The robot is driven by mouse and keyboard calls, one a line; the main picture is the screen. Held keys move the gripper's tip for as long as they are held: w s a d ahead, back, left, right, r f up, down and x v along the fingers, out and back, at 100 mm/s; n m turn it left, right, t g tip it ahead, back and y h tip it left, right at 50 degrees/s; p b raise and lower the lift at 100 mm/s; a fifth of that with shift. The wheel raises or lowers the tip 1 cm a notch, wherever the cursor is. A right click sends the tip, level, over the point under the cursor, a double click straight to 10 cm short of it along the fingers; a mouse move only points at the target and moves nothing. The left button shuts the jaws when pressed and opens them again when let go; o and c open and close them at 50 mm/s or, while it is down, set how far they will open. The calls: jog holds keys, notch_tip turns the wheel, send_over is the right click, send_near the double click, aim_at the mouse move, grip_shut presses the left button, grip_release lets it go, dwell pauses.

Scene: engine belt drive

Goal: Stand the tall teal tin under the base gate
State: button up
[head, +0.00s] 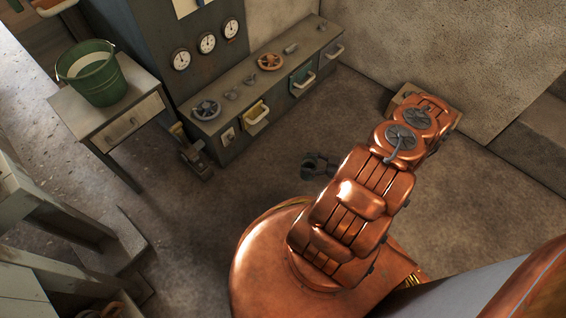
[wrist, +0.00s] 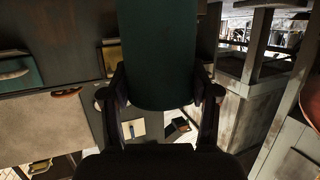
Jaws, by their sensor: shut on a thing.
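The tall teal tin (wrist: 158,55) fills the upper middle of the wrist view, dark teal and rounded at its near end. My gripper (wrist: 161,92) is shut on it, with one finger on each side. In the head view a dark part of my gripper (head: 320,165) shows beside my copper arm; I cannot make out the tin there. I cannot identify the base gate in either view.
A low grey cabinet (head: 232,135) with open drawers and handwheels on top stands along the back wall. A green bucket (head: 95,78) stands on a small table (head: 128,120) at left. Open floor (head: 215,205) lies between the cabinet and my base.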

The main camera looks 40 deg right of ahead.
jog(key=shift+s+a+f, duration=0.3)
jog(key=shift+s+a, duration=0.2)
jog(key=shift+s, duration=0.05)
jog(key=shift+s+a+f, duration=0.3)
jog(key=shift+s+a, duration=0.2)
jog(key=shift+s, duration=0.05)
jog(key=shift+w+a+f, duration=0.15)
jog(key=shift+w+a+f+b, duration=0.1)
jog(key=shift+w+f+b, duration=0.95)
jog(key=shift+w, duration=1.5)
jog(key=shift+w+f+b, duration=0.6)
jog(key=shift+w+b, duration=0.85)
jog(key=shift+w, duration=1.1)
jog(key=shift+w+a+f+b, duration=0.1)
jog(key=shift+w+f+b, duration=0.95)
jog(key=shift+w, duration=1.5)
jog(key=shift+r, duration=0.15)
jog(key=o, duration=1.3)
jog(key=shift+o, duration=0.2)
jog(key=shift+r, duration=0.15)
